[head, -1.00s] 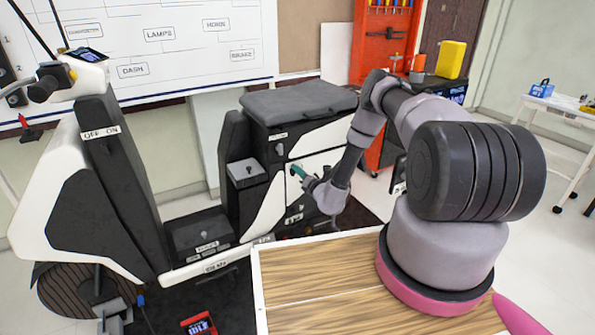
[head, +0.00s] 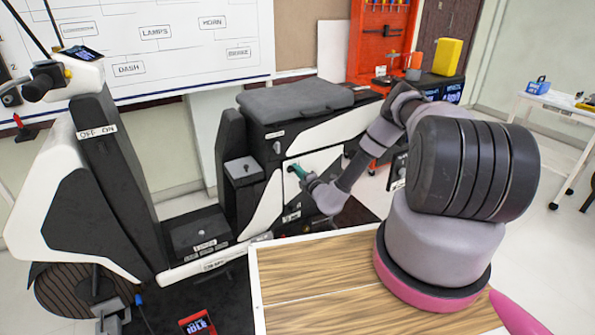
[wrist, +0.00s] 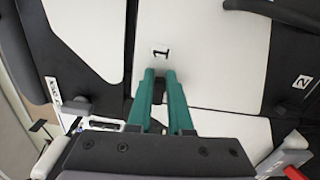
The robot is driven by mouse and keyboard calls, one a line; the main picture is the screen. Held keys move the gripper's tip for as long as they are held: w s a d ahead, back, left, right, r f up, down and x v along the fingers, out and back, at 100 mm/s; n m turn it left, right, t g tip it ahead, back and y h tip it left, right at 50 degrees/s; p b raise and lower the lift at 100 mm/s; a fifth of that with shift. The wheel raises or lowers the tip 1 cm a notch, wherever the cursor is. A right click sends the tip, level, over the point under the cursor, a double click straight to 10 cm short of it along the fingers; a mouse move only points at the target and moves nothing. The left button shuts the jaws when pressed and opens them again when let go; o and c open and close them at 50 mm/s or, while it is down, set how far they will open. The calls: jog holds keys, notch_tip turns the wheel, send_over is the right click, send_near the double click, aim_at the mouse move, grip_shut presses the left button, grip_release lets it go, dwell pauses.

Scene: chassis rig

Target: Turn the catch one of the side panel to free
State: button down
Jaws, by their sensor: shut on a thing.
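The white side panel (head: 322,161) is on the scooter's black-and-white rear body; it also fills the middle of the wrist view (wrist: 205,45). A label "1" is on the panel just beyond my fingertips in the wrist view. Catch one (wrist: 158,88) is a small dark piece showing between the green fingers, mostly hidden by them. My gripper (head: 296,170) is at the upper left of the panel. In the wrist view my gripper (wrist: 160,76) has its fingers close together around the catch. The catch's exact angle cannot be told.
A label "2" (wrist: 302,81) marks another spot at the right in the wrist view. The grey seat (head: 295,100) is above the panel. A wood-topped surface (head: 330,295) is in front of the scooter. A red-handled part (wrist: 290,163) shows at the lower right.

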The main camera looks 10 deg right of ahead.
jog(key=shift+s+a+f+m, duration=0.2)
jog(key=shift+s+a+m, duration=0.1)
jog(key=shift+a+m, duration=0.2)
jog(key=c, duration=0.8)
grip_release()
jog(key=shift+c, duration=0.2)
jog(key=shift+w+d+r, duration=0.1)
jog(key=shift+w+d, duration=0.05)
jog(key=shift+d, duration=0.05)
jog(key=shift+s+d, duration=0.1)
jog(key=shift+s, duration=0.1)
jog(key=v, duration=1)
jog(key=shift+s, duration=0.2)
